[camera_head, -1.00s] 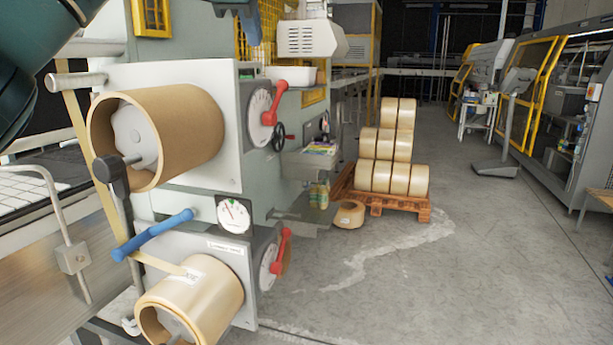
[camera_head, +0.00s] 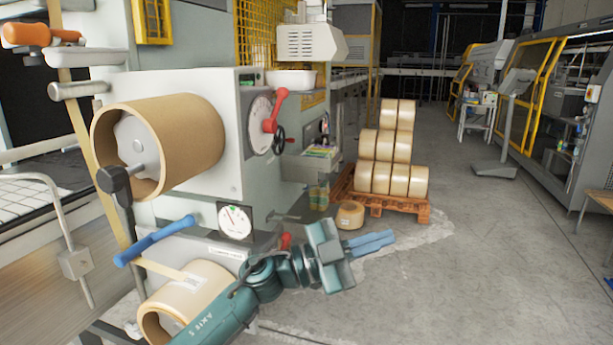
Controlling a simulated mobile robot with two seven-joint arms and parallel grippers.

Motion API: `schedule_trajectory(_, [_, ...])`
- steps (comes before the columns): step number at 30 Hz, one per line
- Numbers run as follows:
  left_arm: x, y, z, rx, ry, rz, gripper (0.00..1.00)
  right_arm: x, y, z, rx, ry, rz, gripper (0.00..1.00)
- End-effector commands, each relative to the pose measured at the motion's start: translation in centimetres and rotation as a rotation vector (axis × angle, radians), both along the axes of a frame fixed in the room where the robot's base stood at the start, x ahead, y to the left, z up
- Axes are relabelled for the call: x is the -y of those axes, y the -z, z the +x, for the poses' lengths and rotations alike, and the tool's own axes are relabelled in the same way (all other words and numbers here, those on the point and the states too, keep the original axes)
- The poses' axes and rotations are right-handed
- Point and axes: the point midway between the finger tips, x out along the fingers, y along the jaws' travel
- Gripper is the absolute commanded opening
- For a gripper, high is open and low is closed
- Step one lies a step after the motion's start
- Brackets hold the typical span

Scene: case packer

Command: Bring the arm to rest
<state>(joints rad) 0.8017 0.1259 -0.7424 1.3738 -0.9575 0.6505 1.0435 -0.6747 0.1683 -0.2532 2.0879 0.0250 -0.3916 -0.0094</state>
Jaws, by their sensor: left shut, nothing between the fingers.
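My left arm (camera_head: 225,310) comes in from the bottom, in front of the case packer. My left gripper (camera_head: 388,242) points right, over the open floor. Its two blue fingers lie together, shut, with nothing between them. It is apart from the machine and the pallet in the picture. The arm hides part of the lower tape roll (camera_head: 188,300) and most of the lower red lever (camera_head: 285,241). My right gripper does not show.
The machine carries an upper tape roll (camera_head: 185,140), a blue handle (camera_head: 153,241), a round gauge (camera_head: 235,221) and an upper red lever (camera_head: 275,110). A pallet (camera_head: 385,207) with several rolls stands behind. A loose roll (camera_head: 350,214) lies beside it. Floor (camera_head: 480,270) at right is clear.

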Motion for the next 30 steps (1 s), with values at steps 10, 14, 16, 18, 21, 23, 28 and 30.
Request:
schedule_trajectory(10, [-10.3, 12.2, -1.6, -0.418, -0.521, -0.316, 0.00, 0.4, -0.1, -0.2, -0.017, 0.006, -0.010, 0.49])
schedule_trajectory(14, [-14.9, 18.6, -4.3, -0.607, -0.730, -0.296, 0.00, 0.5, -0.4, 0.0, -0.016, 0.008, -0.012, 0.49])
schedule_trajectory(16, [-17.2, 22.1, -6.6, -0.714, -0.831, -0.259, 0.00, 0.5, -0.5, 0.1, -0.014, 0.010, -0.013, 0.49])
schedule_trajectory(18, [-19.5, 25.5, -9.5, -0.821, -0.921, -0.203, 0.00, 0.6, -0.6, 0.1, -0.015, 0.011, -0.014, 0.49])
schedule_trajectory(21, [-22.0, 29.5, -14.0, -0.966, -1.018, -0.107, 0.00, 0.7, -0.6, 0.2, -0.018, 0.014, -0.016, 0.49])
schedule_trajectory(23, [-23.2, 31.3, -16.6, -1.037, -1.056, -0.050, 0.00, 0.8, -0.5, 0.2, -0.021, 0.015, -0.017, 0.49])
schedule_trajectory(28, [-25.1, 34.1, -21.7, -1.169, -1.105, 0.067, 0.00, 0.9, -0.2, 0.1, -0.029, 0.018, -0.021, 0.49])
schedule_trajectory(30, [-25.4, 34.5, -22.7, -1.193, -1.111, 0.090, 0.00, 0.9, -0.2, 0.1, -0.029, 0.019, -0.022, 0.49])
